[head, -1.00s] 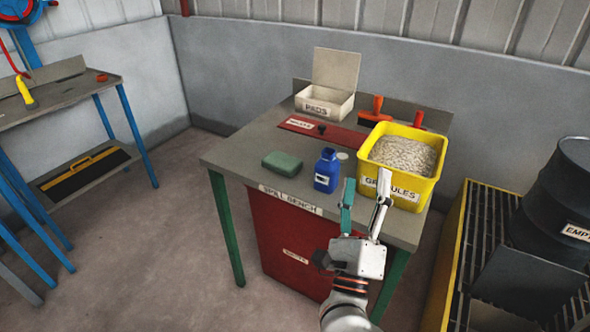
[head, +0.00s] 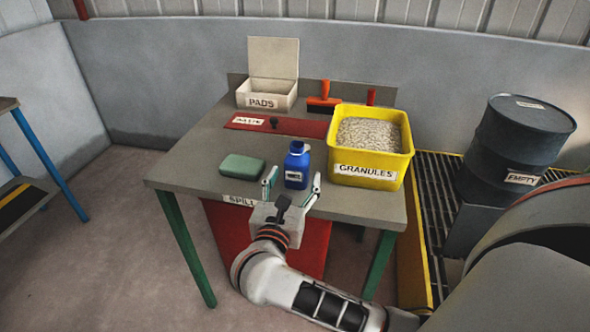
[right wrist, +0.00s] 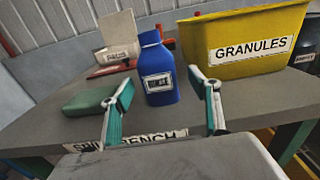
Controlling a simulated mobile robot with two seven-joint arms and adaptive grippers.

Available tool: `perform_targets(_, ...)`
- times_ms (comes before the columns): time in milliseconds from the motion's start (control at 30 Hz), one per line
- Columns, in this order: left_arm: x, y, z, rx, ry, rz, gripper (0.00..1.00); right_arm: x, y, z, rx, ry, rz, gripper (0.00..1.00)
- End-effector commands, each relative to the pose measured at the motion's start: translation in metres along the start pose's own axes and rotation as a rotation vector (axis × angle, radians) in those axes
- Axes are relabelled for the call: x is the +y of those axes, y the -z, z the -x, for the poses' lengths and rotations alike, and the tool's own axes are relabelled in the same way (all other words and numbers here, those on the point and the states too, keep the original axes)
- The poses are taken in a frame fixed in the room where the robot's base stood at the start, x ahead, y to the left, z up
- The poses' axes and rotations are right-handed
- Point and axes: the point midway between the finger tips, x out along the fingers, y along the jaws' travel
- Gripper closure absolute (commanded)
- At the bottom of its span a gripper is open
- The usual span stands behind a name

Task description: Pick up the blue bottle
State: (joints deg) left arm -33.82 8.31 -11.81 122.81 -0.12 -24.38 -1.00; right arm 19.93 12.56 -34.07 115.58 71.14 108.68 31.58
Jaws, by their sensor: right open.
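The blue bottle (head: 297,168) stands upright on the grey bench, with a white label on its front. My right gripper (head: 292,184) is open at the bench's front edge, its fingers pointing toward the bottle. In the right wrist view the bottle (right wrist: 158,72) stands just beyond and between the two spread fingertips (right wrist: 158,90), with a gap to each side. The fingers do not appear to touch it. My left gripper is not in view.
A green block (head: 242,168) lies left of the bottle. A yellow tub of granules (head: 367,177) stands close on the right. Behind are a red panel (head: 300,127) and a white pads box (head: 267,101). A dark drum (head: 517,150) stands at the far right.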

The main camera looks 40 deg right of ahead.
Motion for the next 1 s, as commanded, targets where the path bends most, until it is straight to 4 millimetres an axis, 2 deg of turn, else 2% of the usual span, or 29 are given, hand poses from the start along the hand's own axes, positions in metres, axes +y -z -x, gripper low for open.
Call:
perform_targets(100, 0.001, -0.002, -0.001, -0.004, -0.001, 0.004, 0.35, 0.001, 0.001, -0.019, -0.006, 0.001, 0.003, 0.39)
perform_targets(300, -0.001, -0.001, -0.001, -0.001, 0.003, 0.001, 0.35, 0.002, 0.003, -0.042, -0.003, 0.001, 0.003, 0.39)
perform_targets(567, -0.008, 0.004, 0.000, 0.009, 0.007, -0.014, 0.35, 0.002, 0.002, -0.045, -0.001, 0.001, 0.001, 0.39)
perform_targets(600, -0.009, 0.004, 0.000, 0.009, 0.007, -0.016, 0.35, 0.002, 0.002, -0.045, -0.001, 0.001, 0.001, 0.42)
perform_targets(767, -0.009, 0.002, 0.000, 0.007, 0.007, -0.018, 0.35, 0.002, 0.003, -0.045, -0.001, 0.001, 0.002, 0.83)
perform_targets(1000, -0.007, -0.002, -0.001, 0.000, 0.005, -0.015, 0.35, 0.002, 0.002, -0.045, -0.002, 0.001, 0.001, 0.83)
